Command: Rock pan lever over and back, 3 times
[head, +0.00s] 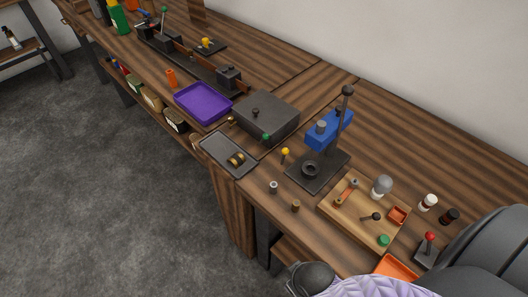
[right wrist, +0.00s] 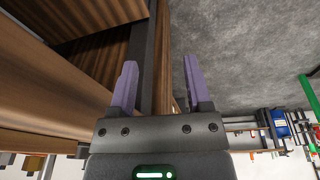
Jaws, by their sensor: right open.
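Several small levers with ball knobs stand on the wooden bench, and I cannot tell for sure which is the pan lever. A red-knobbed lever (head: 430,238) on a dark base is at the right. A yellow-knobbed lever (head: 285,153) stands left of the blue-headed press (head: 328,130). A green knob (head: 265,137) shows at the front of a dark grey box (head: 266,114). My right gripper (right wrist: 159,80) is open and empty in the right wrist view, with a bench edge and the floor beyond its fingers. My left gripper is not in view.
A wooden tray (head: 337,214) with small parts lies right of the press, near an orange tray (head: 396,268). A grey tray (head: 211,150) and a purple tray (head: 184,101) lie along the front edge. The floor (head: 100,200) is clear.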

